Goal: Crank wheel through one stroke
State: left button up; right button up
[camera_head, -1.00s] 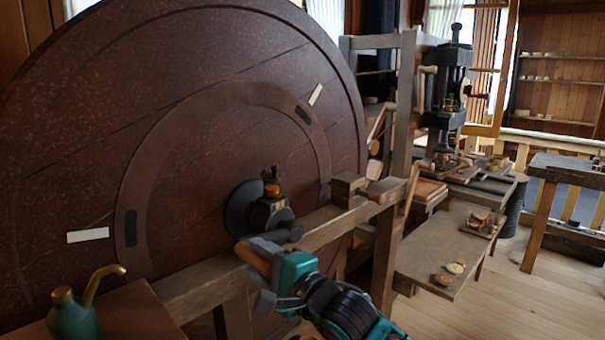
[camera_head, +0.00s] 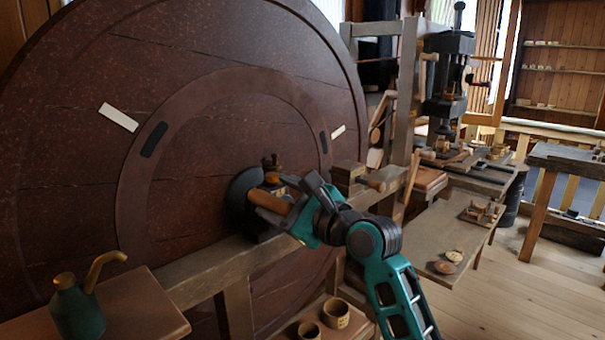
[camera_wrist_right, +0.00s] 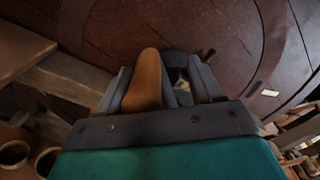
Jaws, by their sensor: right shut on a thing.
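The big dark red-brown wheel (camera_head: 70,190) stands upright at the left of the head view, with two white marks and two dark patches on its face. A wooden crank handle (camera_head: 268,201) sits in front of the dark hub (camera_head: 240,196). My right gripper (camera_head: 296,212) is shut on this handle, whose near end its fingers cover. In the right wrist view the tan handle (camera_wrist_right: 147,80) lies between the fingers, with the wheel face (camera_wrist_right: 225,35) beyond. My left gripper is not in view.
A wooden beam (camera_head: 225,265) runs in front of the wheel. A green oil can (camera_head: 78,307) stands on a bench at front left. Wooden cups (camera_head: 336,313) are below the beam. A dark press (camera_head: 450,75) and low bench (camera_head: 425,250) are at right.

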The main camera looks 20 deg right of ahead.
jog(key=w+d+r+m, duration=0.2)
jog(key=d+r+m, duration=0.1)
jog(key=d+m, duration=0.1)
jog(key=shift+d+m, duration=0.3)
jog(key=shift+d, duration=0.35)
jog(key=shift+a, duration=0.1)
jog(key=shift+s+a, duration=0.2)
jog(key=v, duration=1.1)
jog(key=shift+d, duration=0.25)
jog(key=shift+w+r, duration=0.1)
dwell(0.6)
